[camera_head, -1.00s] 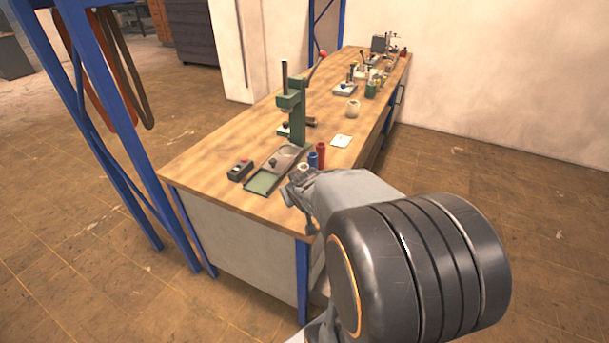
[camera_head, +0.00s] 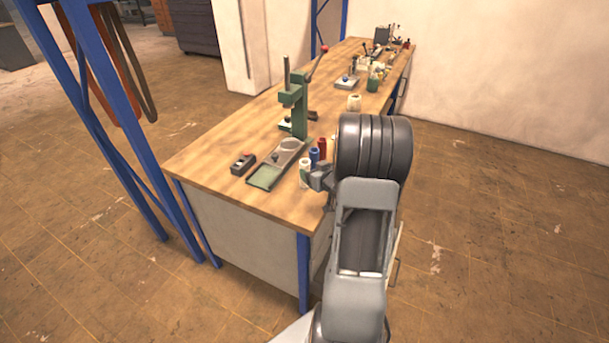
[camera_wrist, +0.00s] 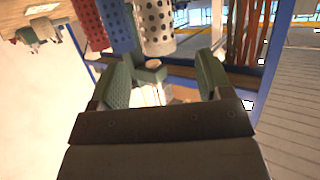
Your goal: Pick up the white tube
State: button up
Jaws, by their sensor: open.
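The white tube (camera_head: 305,172) stands upright on the workbench (camera_head: 215,165), near its right front edge. A blue tube (camera_head: 314,157) and a red tube (camera_head: 322,147) stand in a row behind it. My gripper (camera_head: 318,180) is just right of the white tube in the head view. In the wrist view, my gripper (camera_wrist: 165,65) is open and empty. The white tube (camera_wrist: 156,28), dotted with dark holes, lies beyond the fingertips, at the top of the picture and roughly between them. Its far end is cut off by the frame.
A green press (camera_head: 297,100) stands behind the row of tubes. A tray with a green panel (camera_head: 266,177) and a small dark control box (camera_head: 243,164) lie to the left. More items stand farther back. The bench's front left area is clear.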

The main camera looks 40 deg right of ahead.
aim_at(308, 166)
jog(key=shift+p+x, duration=0.7)
jog(key=shift+x, duration=2.75)
jog(key=shift+d, duration=0.15)
jog(key=shift+r, duration=0.1)
jog(key=c, duration=1)
